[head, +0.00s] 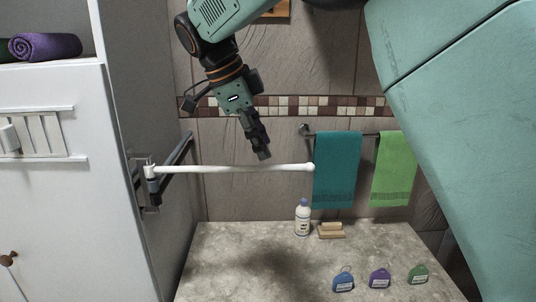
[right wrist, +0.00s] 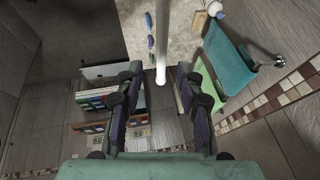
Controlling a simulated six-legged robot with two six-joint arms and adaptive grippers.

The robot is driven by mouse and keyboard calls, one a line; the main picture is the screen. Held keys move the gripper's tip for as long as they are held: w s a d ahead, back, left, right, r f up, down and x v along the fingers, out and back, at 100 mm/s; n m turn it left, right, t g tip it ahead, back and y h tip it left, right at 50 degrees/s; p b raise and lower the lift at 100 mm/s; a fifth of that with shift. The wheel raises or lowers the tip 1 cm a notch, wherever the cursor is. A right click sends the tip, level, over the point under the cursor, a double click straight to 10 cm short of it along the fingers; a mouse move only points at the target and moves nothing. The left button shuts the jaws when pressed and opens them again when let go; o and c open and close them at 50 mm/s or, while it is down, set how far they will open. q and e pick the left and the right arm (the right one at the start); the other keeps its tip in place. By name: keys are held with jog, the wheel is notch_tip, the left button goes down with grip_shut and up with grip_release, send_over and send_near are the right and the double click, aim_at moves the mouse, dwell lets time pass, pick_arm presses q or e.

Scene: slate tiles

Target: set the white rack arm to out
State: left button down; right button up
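The white rack arm (head: 235,169) is a long bar with a rounded end. It runs from a bracket (head: 149,182) on the grey side panel at left out to the right, across the picture. A dark grey arm (head: 176,154) on the same bracket lies back along the panel. My right gripper (head: 262,154) is above the white bar's outer half in the head view. In the right wrist view its fingers (right wrist: 159,70) are spread, and the white arm's end (right wrist: 160,76) shows between them. Contact cannot be told. My left gripper is not in view.
A stone counter (head: 250,262) holds a white bottle (head: 302,218), a wooden brush (head: 331,231) and blue, purple and green tags (head: 380,277). Teal (head: 336,168) and green (head: 394,167) towels hang behind. A white cabinet (head: 55,215) stands left. My own arm link fills the right.

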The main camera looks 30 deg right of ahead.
jog(key=v, duration=0.7)
jog(key=shift+r, duration=0.1)
jog(key=shift+d, duration=0.1)
